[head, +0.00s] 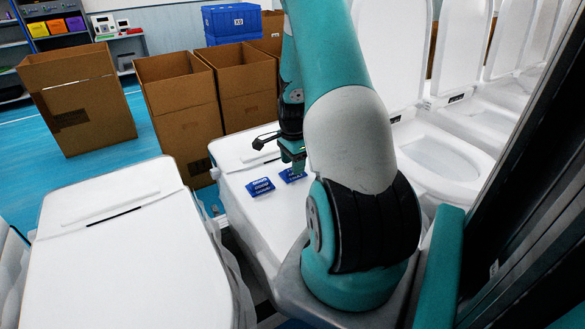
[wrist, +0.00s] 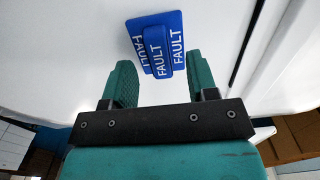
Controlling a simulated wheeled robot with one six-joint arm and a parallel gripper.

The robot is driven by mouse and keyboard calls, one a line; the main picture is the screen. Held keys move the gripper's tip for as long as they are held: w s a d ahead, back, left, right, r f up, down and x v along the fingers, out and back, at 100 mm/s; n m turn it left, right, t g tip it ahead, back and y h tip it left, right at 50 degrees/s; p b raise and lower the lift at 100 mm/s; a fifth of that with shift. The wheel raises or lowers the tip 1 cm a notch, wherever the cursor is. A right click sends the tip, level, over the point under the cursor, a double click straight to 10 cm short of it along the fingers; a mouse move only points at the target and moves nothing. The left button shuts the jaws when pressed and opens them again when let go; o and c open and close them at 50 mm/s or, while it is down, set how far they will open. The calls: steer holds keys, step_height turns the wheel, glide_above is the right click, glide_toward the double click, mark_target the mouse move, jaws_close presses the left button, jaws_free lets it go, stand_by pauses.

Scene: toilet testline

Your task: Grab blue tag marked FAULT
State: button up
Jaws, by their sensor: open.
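A blue tag in the wrist view (wrist: 174,30) lies on a white surface, with FAULT in white letters on its plate and raised middle grip. In the head view two blue tags lie on the white toilet unit's top: one on the left (head: 261,187) and one on the right (head: 292,176). Their lettering is too small to read there. My gripper (head: 294,158) is over the right tag. In the wrist view my gripper (wrist: 157,72) is open and empty, its green fingers either side of the tag's near end. I cannot tell its exact height above it.
Another white toilet unit (head: 125,250) stands at the left. Open cardboard boxes (head: 180,105) stand behind, with blue crates (head: 231,20) beyond. White toilets with raised lids (head: 440,160) line the right. A dark slot (wrist: 246,42) runs right of the tag.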

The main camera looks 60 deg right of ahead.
steer(key=shift+f, duration=0.95)
jaws_close()
steer(key=shift+r, duration=0.15)
